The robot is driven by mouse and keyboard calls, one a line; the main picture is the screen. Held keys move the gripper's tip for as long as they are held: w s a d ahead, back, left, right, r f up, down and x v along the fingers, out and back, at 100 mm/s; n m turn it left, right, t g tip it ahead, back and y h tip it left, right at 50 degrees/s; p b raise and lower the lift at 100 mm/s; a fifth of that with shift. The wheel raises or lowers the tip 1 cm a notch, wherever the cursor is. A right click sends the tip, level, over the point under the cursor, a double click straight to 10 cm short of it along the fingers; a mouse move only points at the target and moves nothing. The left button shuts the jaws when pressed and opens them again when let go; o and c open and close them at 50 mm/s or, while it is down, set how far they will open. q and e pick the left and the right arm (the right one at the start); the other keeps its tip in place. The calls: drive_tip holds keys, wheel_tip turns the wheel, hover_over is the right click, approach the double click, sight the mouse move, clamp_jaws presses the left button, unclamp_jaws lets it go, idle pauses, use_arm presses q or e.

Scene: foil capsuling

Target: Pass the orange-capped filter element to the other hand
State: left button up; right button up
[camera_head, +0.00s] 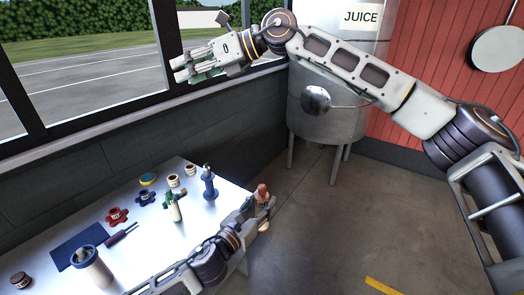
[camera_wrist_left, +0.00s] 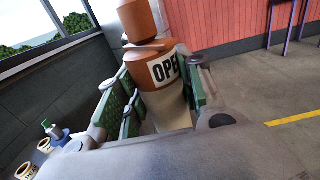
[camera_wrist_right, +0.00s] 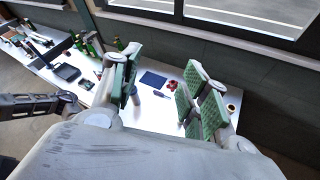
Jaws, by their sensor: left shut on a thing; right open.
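The filter element (camera_head: 262,192) has an orange-brown cap and a pale lower body. It is upright in my left gripper (camera_head: 266,208), just past the right end of the table in the head view. In the left wrist view the filter element (camera_wrist_left: 160,72) stands between the green-padded fingers, with a white label reading "OPE" and the rest hidden. Its lower end is hidden by the gripper. My right gripper (camera_head: 190,67) is open and empty, high up by the window, well away from the filter element. Its spread green pads also show in the right wrist view (camera_wrist_right: 165,95).
The white table (camera_head: 185,235) holds a blue bottle-like piece (camera_head: 209,187), a green-topped piece (camera_head: 173,207), a red handwheel (camera_head: 117,216), a blue mat (camera_head: 75,246) and a grey canister (camera_head: 92,270). A metal juice tank (camera_head: 335,110) stands behind. Floor right of the table is clear.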

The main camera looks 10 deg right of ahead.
drive_tip(key=s+f+n+g+h, duration=0.1)
drive_tip(key=s+f+n+h, duration=0.15)
drive_tip(key=f, duration=0.45)
drive_tip(key=n+g+h, duration=0.2)
drive_tip(key=n+h, duration=0.3)
drive_tip(key=h, duration=0.6)
hover_over(262, 185)
wheel_tip(262, 185, down, 11)
drive_tip(key=shift+s, duration=0.1)
drive_tip(key=shift+f, duration=0.15)
drive_tip(key=shift+f, duration=5.9)
